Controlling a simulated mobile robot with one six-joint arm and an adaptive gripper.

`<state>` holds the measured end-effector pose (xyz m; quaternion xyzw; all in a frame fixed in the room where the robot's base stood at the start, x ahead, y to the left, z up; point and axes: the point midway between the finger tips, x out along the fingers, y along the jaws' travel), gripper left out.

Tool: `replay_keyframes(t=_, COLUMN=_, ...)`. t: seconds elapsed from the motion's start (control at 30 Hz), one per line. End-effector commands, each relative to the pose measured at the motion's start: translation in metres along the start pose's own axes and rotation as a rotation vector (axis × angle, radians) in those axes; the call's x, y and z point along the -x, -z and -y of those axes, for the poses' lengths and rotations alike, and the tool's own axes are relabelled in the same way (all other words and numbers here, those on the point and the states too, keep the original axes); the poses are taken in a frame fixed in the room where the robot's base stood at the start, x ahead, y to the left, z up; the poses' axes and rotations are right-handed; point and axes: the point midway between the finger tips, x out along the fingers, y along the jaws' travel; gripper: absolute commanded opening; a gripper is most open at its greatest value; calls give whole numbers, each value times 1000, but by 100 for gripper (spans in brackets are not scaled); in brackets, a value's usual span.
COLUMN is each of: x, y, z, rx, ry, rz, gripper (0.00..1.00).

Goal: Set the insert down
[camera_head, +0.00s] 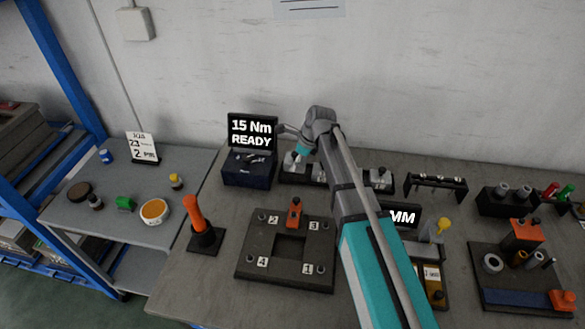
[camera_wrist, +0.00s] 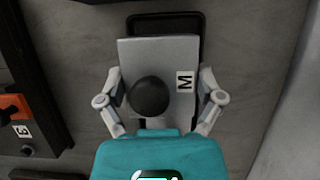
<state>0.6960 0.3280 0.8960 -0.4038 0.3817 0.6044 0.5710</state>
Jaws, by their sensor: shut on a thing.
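My gripper (camera_wrist: 160,80) is shut on the insert, a grey block (camera_wrist: 135,58) with a round black knob and a white label reading M. A finger presses on each side of it. A dark frame (camera_wrist: 160,22) shows beyond and below the block; I cannot tell whether the block touches it. In the head view my gripper (camera_head: 300,150) is at the left end of a dark rack (camera_head: 350,186) by the wall, partly hidden by my arm. Other grey pieces with knobs stand in that rack.
A dark fixture plate (camera_head: 250,250) with a square opening, numbered labels and an orange clamp (camera_head: 294,213) lies in front. A display box (camera_head: 249,170) reads "15 Nm READY" left of the rack. An orange-handled tool (camera_head: 194,212) stands left of the plate.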

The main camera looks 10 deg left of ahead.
Motion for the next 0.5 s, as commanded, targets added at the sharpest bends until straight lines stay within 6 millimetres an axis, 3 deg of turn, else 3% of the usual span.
replay_keyframes(t=0.27, x=-4, y=0, z=2, rx=0, ry=0, rz=1, gripper=24)
replay_keyframes(t=0.5, x=-20, y=3, z=7, rx=0, ry=0, rz=1, gripper=24)
